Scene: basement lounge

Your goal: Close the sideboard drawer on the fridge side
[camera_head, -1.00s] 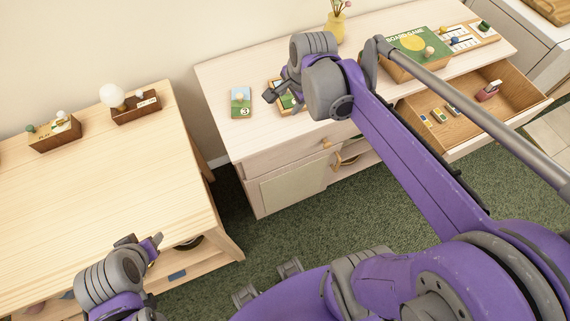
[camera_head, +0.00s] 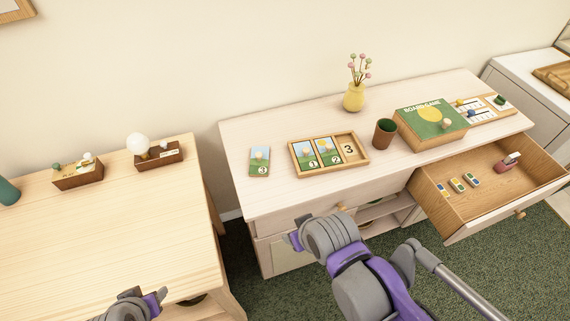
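The sideboard (camera_head: 235,160) has a pale wooden top and stands against the wall. Its right drawer (camera_head: 515,208), on the side of the white appliance, is pulled far out. Several small coloured pieces (camera_head: 457,185) and a reddish item (camera_head: 508,162) lie inside it. The left drawer (camera_head: 310,219) looks closed, partly hidden by my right arm. My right gripper (camera_head: 292,241) is in front of the sideboard's left part, apart from the open drawer; its fingers are small and partly hidden. My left gripper (camera_head: 158,298) is low over the wooden table's front edge, its fingers partly cut off from view.
The sideboard top holds a card (camera_head: 259,160), a card tray (camera_head: 301,170), a brown cup (camera_head: 385,132), a board game box (camera_head: 431,122) and a yellow vase (camera_head: 353,97). A wooden table (camera_head: 100,235) stands left. Green carpet lies below the open drawer.

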